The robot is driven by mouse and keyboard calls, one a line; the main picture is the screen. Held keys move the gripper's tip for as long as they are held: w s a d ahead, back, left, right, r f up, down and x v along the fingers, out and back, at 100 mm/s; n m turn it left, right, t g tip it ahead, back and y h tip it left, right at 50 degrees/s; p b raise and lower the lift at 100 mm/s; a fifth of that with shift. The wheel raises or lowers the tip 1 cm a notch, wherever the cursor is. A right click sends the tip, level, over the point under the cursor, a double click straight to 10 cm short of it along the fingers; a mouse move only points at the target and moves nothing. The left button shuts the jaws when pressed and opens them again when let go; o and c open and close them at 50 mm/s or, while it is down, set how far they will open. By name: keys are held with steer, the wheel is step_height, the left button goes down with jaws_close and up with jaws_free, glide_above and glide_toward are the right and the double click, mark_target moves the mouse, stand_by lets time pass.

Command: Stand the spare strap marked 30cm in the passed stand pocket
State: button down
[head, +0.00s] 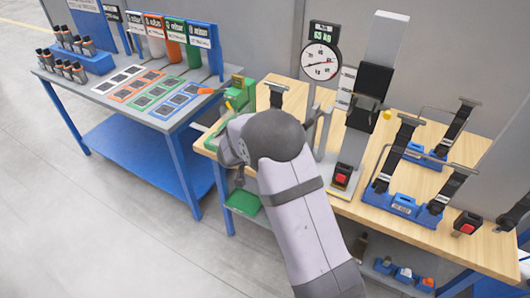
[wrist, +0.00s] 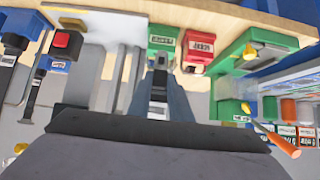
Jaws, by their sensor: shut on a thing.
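In the wrist view my gripper (wrist: 158,112) is shut on a dark strap piece with a pale label (wrist: 158,88), seen end-on between the jaws. The 30cm mark cannot be read. In the head view my arm's wrist hides the jaws and most of the strap. A green labelled holder (wrist: 164,38) and a red labelled holder (wrist: 196,48) lie beyond the jaws in the wrist view; their small lettering is not clear. I cannot tell for certain which pocket is the passed stand. The held strap appears apart from both holders.
The wooden bench (head: 470,240) carries a dial gauge (head: 320,62), a tall test post (head: 375,80) and blue stands with upright black straps (head: 402,205). A green fixture (head: 240,92) stands at its left end. A blue table (head: 150,125) with coloured mats is further left.

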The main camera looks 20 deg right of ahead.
steer(key=w+d+f+p, duration=0.2)
steer(key=w+d, duration=0.3)
steer(key=shift+p, duration=0.35)
stand_by(0.7)
steer(key=shift+f, duration=0.15)
steer(key=shift+p, duration=1.05)
stand_by(1.8)
steer(key=shift+f+b, duration=1.45)
steer(key=shift+f, duration=0.85)
steer(key=c, duration=1.5)
jaws_free()
steer(key=shift+c, duration=0.2)
